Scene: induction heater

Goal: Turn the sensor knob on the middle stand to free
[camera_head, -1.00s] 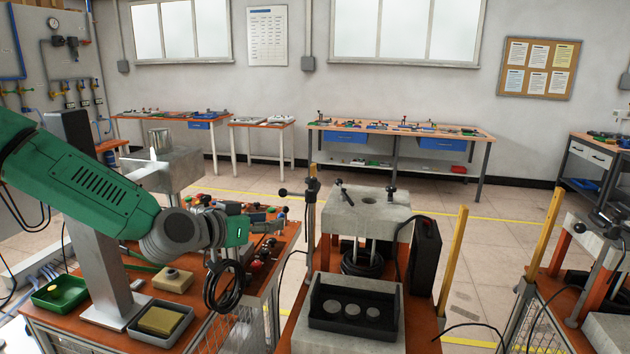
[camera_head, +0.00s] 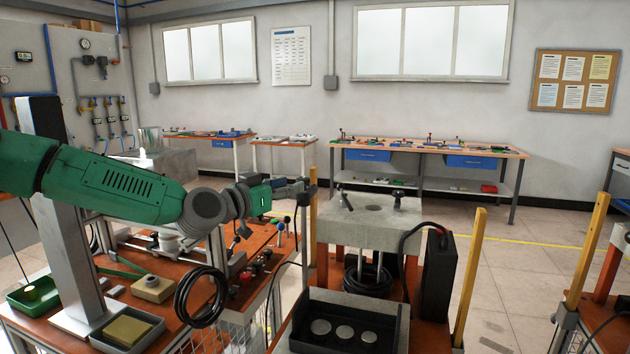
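The middle stand (camera_head: 365,232) has a thick grey block top with a round hole, over an orange-brown bench. Small black knobs or levers stand on it, one at the left (camera_head: 345,200) and one at the right (camera_head: 397,199). Another black knob (camera_head: 303,199) is on a post at its left edge; I cannot tell which is the sensor knob. My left gripper (camera_head: 297,188) reaches in from the left on a green arm, its tip beside or in front of that post. Its fingers are small and dark, and contact is unclear. My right gripper is out of view.
A black tray with three round discs (camera_head: 302,316) sits at the stand's front. A black box (camera_head: 438,275) is at its right, near a yellow post (camera_head: 469,278). A coiled black cable (camera_head: 201,297) hangs below my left arm. Another stand is at the far right.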

